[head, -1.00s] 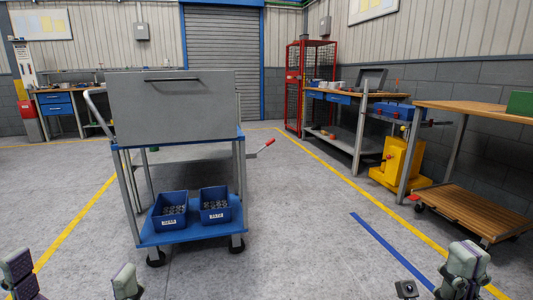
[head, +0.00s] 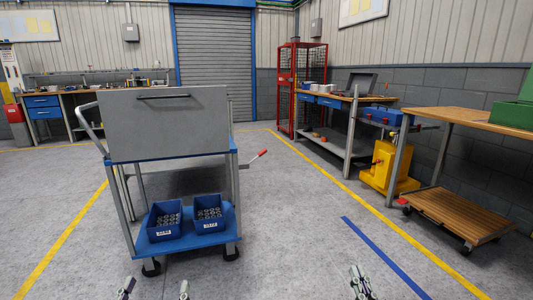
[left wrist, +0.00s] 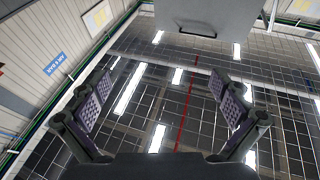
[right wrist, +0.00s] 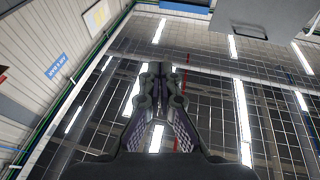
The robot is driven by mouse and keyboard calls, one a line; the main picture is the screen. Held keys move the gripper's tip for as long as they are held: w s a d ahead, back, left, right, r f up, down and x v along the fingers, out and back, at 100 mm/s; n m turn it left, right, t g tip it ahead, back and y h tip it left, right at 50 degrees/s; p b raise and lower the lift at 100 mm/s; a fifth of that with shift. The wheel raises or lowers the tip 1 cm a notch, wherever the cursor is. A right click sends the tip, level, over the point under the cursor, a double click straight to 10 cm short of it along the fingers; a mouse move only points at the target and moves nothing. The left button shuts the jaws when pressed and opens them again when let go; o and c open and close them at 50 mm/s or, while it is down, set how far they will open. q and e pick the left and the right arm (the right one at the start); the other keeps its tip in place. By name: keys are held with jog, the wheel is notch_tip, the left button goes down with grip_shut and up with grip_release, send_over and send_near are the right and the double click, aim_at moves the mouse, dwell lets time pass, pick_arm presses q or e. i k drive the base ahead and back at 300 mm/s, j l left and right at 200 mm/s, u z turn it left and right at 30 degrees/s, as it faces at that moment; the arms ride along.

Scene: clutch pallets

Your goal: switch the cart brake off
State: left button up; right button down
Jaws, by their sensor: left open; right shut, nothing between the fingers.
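The cart (head: 190,243) has a blue frame, grey posts and a large grey panel (head: 165,125) on top. A lever with a red grip (head: 262,153) sticks out from its right side, tilted up to the right. I take it as the brake lever; its state is unclear. My left gripper (head: 155,289) is open and empty, low in front of the cart; its spread fingers show in the left wrist view (left wrist: 170,90). My right gripper (head: 361,282) is shut and empty, right of the cart and well short of the lever; its fingers meet in the right wrist view (right wrist: 160,85).
Two blue bins (head: 164,221) of metal parts stand on the cart's lower shelf. At right are a workbench (head: 455,116), a low wooden dolly (head: 458,213) and a yellow stand (head: 385,172). Floor right of the cart is free, with a blue strip (head: 383,257).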

aim_at(264, 151)
jog(key=i+u, duration=0.1)
jog(key=u, duration=0.45)
jog(key=i+l+u, duration=0.35)
jog(key=l, duration=0.3)
jog(key=i+l+u, duration=0.2)
jog(key=l, duration=0.15)
jog(key=i+l+u, duration=0.15)
jog(key=l, duration=0.25)
jog(key=l+u, duration=0.2)
jog(key=l, duration=0.2)
jog(key=i+l+u, duration=0.15)
jog(key=l, duration=0.25)
jog(key=i+l, duration=0.1)
jog(key=l, duration=0.45)
jog(key=i+l, duration=0.1)
jog(key=l, duration=0.4)
jog(key=i+l, duration=0.1)
jog(key=l, duration=0.45)
